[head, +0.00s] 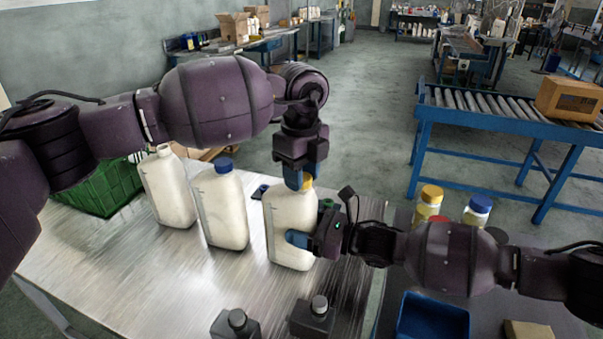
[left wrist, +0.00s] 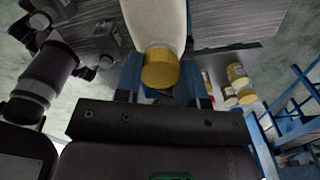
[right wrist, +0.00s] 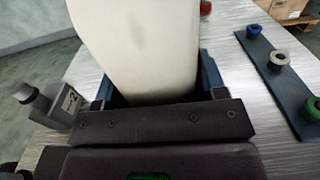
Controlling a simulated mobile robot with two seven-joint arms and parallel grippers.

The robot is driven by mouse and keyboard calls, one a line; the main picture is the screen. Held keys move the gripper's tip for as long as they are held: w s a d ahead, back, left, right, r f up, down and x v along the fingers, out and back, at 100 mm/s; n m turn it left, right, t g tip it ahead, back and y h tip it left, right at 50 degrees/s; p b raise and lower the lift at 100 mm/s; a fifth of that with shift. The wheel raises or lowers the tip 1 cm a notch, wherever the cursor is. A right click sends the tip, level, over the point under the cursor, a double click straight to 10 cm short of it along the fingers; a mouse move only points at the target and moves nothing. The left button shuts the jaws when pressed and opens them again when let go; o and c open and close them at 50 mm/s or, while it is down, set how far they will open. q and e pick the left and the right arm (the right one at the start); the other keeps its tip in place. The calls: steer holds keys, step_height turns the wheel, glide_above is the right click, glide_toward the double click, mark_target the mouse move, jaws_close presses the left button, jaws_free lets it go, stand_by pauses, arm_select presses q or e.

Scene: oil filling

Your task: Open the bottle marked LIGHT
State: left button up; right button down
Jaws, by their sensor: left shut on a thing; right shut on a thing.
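A white bottle (head: 290,222) with a yellow cap (head: 307,181) stands upright on the metal table. No LIGHT marking is readable on it. My left gripper (head: 299,180) comes from above and is shut on the yellow cap, which shows between its blue fingers in the left wrist view (left wrist: 160,70). My right gripper (head: 302,239) is shut on the bottle's body from the right side; the pale body fills the middle of the right wrist view (right wrist: 143,50). Two other white bottles stand to the left, one without a cap (head: 167,187) and one with a blue cap (head: 220,207).
A dark blue strip (right wrist: 283,85) bearing several small coloured pieces lies behind the held bottle. A green crate (head: 105,190) is at the left. Small dark devices (head: 312,317) stand at the table front. Yellow-lidded and blue-lidded jars (head: 476,211) and a blue bin (head: 432,317) are at the right.

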arm_select(q)
steer(key=shift+r, duration=0.2)
steer(key=shift+r, duration=0.35)
steer(key=shift+r, duration=0.55)
steer(key=shift+r, duration=2)
arm_select(e)
steer(key=shift+c, duration=0.5)
jaws_free()
arm_select(q)
steer(key=shift+s+r+p, duration=0.2)
steer(key=shift+r+p, duration=0.3)
steer(key=shift+r, duration=0.7)
arm_select(e)
steer(key=v, duration=1.2)
